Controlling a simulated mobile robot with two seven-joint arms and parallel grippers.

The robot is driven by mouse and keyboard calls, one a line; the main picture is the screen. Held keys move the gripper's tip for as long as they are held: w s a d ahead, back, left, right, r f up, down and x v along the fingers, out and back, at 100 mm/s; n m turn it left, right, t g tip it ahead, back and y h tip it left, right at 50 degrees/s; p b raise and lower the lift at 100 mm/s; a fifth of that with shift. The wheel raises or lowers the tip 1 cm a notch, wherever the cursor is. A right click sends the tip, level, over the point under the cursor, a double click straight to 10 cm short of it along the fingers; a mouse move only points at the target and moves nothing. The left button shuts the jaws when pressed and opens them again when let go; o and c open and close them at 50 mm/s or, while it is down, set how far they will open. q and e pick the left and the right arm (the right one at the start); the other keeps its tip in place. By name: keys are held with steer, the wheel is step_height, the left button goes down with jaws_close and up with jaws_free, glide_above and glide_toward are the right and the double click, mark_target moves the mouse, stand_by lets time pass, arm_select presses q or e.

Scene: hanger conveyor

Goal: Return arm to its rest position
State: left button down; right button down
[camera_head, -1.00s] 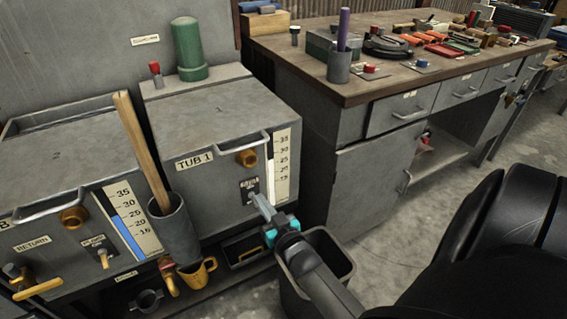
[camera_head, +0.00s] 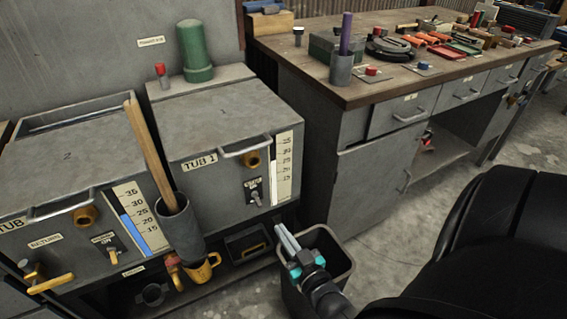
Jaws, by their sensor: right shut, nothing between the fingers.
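My right gripper (camera_head: 287,240) is at the lower middle, in front of the dark bin and below the TUB 1 box. Its grey fingers point up and to the left, with teal parts at their base. It is shut and holds nothing. It is apart from the switch (camera_head: 254,192) on the front of the TUB 1 box (camera_head: 215,130). My black arm fills the lower right. My left gripper is not in view.
A dark open bin (camera_head: 338,262) stands on the floor behind my right gripper. A workbench (camera_head: 345,95) with tools stands behind. Floor is clear at right.

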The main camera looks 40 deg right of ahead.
stand_by(0.4)
